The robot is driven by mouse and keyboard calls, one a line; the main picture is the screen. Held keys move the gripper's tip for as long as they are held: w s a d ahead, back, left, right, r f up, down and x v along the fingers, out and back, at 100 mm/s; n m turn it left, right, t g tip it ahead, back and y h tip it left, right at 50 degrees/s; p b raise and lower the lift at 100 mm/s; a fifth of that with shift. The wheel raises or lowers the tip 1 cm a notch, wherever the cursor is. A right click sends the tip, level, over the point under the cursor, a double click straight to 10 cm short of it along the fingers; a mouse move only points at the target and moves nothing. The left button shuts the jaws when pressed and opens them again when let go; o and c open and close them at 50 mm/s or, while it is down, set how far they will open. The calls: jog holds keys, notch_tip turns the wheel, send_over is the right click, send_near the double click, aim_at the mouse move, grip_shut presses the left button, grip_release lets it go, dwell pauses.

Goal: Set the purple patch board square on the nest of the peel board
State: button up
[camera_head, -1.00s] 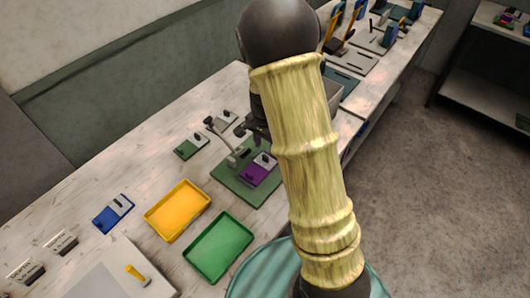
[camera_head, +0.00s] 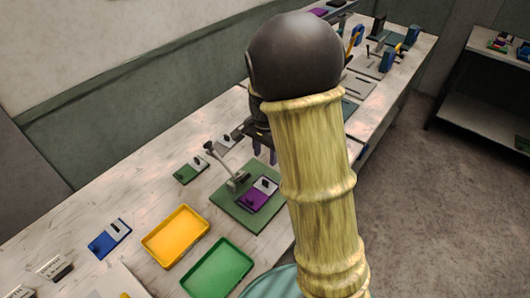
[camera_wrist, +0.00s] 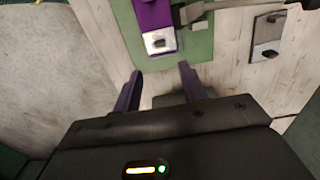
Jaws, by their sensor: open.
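The purple patch board (camera_head: 258,195), with a pale grey end and a small dark block on it, lies on the green peel board (camera_head: 233,213). It also shows in the wrist view (camera_wrist: 155,22), purple with a silver end. A grey metal lever arm (camera_head: 228,167) stands on the peel board beside the patch board. Whether the patch board sits square on the nest I cannot tell. My gripper (camera_wrist: 160,82) is open and empty, with its two dark fingers apart, short of the patch board's silver end in the wrist view. In the head view my arm hides part of the gripper.
A yellow tray (camera_head: 175,237) and a green tray (camera_head: 217,268) stand nearer on the bench. A green patch board (camera_head: 190,171) and a blue patch board (camera_head: 110,238) lie on bare wood. Several fixtures stand farther along the bench. My arm covers the right bench edge.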

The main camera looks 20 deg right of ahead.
jog(key=shift+s, duration=0.1)
jog(key=s+r+n+t, duration=0.1)
jog(key=s+n+t, duration=0.1)
jog(key=s+n, duration=0.8)
jog(key=s, duration=0.4)
jog(key=shift+n+t, duration=0.3)
jog(key=shift+n, duration=0.1)
